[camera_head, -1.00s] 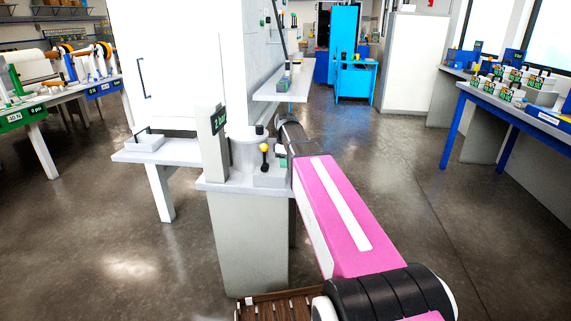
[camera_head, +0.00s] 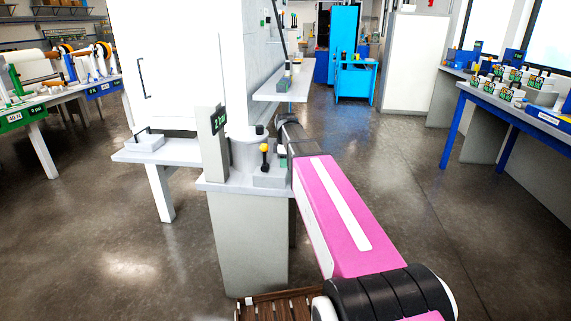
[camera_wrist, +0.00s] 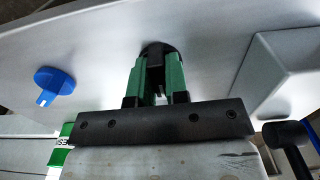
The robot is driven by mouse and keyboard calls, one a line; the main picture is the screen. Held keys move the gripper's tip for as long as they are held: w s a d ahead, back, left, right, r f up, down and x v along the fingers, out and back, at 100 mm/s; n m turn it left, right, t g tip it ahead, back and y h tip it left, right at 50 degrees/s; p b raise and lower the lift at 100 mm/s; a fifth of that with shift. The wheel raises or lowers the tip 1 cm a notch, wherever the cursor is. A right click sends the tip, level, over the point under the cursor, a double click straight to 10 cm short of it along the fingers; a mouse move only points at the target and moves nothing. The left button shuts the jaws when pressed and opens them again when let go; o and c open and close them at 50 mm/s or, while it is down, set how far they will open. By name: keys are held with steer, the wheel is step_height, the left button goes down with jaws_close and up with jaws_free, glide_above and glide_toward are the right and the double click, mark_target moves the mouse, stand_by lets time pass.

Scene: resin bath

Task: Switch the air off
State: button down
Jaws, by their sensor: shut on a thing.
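In the wrist view my gripper (camera_wrist: 158,60) has green fingers with dark tips, closed on a dark round knob (camera_wrist: 178,52) on a pale grey surface. The fingers cover most of the knob, so its setting cannot be read. In the head view my arm reaches to the grey stand, and the fingers are hidden there. A blue knob (camera_wrist: 54,86) with a white mark sits on the same surface, left of the gripper and apart from it. I cannot tell from the labels which control is the air.
A yellow-topped lever (camera_head: 264,149) and a dark upright sign (camera_head: 218,119) stand on the grey stand (camera_head: 245,235). A grey box (camera_wrist: 283,75) and a black bar (camera_wrist: 290,137) are right of the gripper. Open floor (camera_head: 420,200) lies right of the stand.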

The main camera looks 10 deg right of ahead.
steer(key=c, duration=1.1)
jaws_free()
steer(key=shift+r, duration=0.1)
step_height(320, 180, up, 11)
steer(key=shift+f, duration=0.2)
steer(key=shift+s, duration=0.1)
